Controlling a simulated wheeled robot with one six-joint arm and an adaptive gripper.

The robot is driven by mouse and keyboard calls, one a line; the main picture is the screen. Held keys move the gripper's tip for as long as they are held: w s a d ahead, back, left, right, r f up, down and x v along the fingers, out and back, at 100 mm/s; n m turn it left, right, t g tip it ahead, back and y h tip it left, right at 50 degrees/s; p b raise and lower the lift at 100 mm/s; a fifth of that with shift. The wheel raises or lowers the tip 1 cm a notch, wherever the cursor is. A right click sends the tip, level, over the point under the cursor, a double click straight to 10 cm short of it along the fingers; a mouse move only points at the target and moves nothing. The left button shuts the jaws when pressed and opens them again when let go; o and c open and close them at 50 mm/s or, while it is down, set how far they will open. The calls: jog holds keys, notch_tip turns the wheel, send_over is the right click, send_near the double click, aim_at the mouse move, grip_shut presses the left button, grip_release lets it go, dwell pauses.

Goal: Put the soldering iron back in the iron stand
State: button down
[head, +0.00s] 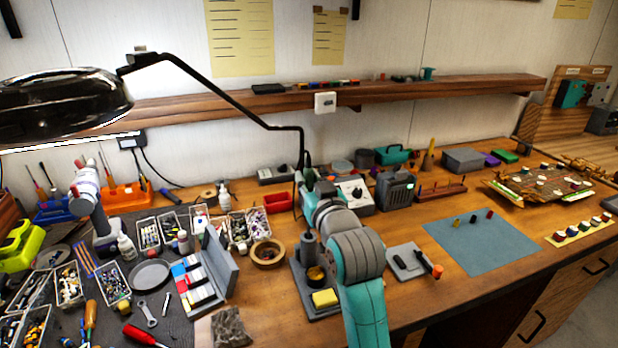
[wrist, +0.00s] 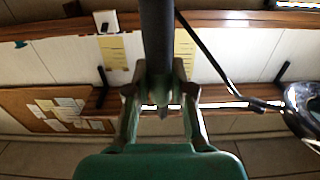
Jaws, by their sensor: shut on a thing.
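The iron stand (head: 303,285) is a dark base on the bench with an upright grey holder (head: 308,246) and a yellow sponge (head: 326,298) at its front. In the wrist view my gripper (wrist: 158,94) is shut on a dark rod-shaped handle, which I take to be the soldering iron (wrist: 157,38). A short pointed end shows just below the fingertips. In the head view my arm covers most of the gripper, and I cannot make out the iron clearly there. The gripper is raised beyond the stand, apart from it.
A grey station with a dial (head: 352,194) stands behind my arm. A brown ring-shaped dish (head: 268,253) and parts trays (head: 259,224) lie left of the stand. A grey pad with tools (head: 408,262) lies right. A lamp arm (head: 225,93) reaches overhead. The blue mat (head: 480,243) is mostly clear.

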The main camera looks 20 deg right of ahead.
jog(key=shift+f, duration=3.8)
jog(key=c, duration=0.5)
grip_release()
jog(key=shift+c, duration=0.2)
jog(key=s+r, duration=0.2)
jog(key=s, duration=0.5)
jog(key=shift+s, duration=0.1)
dwell(0.8)
